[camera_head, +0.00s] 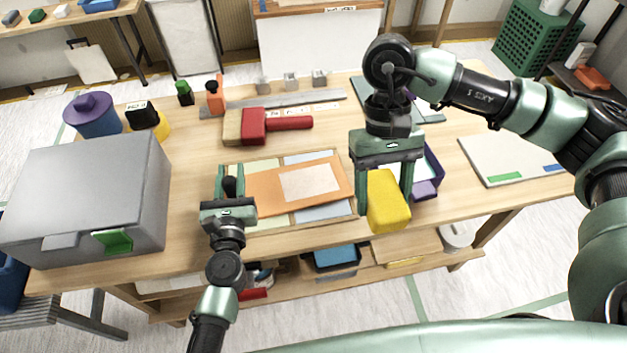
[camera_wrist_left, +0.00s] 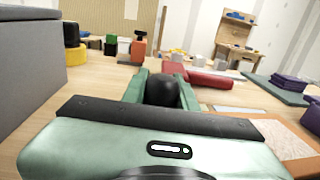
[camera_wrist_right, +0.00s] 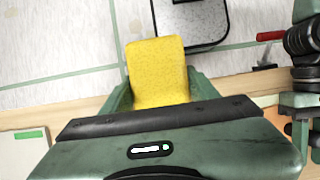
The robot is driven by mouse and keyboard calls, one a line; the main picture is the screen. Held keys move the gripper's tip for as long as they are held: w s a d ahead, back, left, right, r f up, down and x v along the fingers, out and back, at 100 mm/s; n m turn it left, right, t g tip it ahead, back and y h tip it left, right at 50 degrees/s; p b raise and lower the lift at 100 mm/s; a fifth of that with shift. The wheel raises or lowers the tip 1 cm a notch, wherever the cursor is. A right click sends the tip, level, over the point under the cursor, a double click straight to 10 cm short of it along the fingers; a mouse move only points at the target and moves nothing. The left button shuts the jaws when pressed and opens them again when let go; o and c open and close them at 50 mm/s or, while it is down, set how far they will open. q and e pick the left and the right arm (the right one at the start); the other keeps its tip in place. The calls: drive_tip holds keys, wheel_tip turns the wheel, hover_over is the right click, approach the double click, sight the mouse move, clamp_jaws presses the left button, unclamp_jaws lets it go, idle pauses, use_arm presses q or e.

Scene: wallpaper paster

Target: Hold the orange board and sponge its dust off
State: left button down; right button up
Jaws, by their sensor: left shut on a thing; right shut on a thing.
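The orange board (camera_head: 265,196) lies tilted in a shallow wooden tray (camera_head: 290,226) with pastel panels. A pale speckled patch (camera_head: 310,180) covers its middle; the board also shows in the left wrist view (camera_wrist_left: 290,138). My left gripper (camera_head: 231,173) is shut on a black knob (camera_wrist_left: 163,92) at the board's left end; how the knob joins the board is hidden. My right gripper (camera_head: 385,204) is shut on a yellow sponge (camera_head: 388,200), right of the board and apart from it, near the table's front edge. The sponge also shows in the right wrist view (camera_wrist_right: 158,72).
A grey box (camera_head: 90,190) with a green latch stands at the left. A red-headed brush (camera_head: 254,126) and a metal ruler (camera_head: 270,101) lie behind the tray. A purple bin (camera_head: 432,165) is behind my right gripper. A white board (camera_head: 510,158) lies at the right.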

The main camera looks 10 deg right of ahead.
drive_tip(key=o, duration=0.7)
drive_tip(key=shift+c, duration=0.2)
drive_tip(key=c, duration=0.9)
drive_tip(key=shift+m, duration=0.6)
drive_tip(key=w+a+f, duration=0.1)
drive_tip(key=w+a, duration=0.4)
drive_tip(key=w+a+f, duration=0.1)
drive_tip(key=w+a, duration=0.4)
drive_tip(key=a, duration=0.1)
drive_tip(key=w+a+f, duration=0.1)
drive_tip(key=w+a, duration=0.4)
drive_tip(key=w, duration=0.1)
drive_tip(key=shift+a+f, duration=0.15)
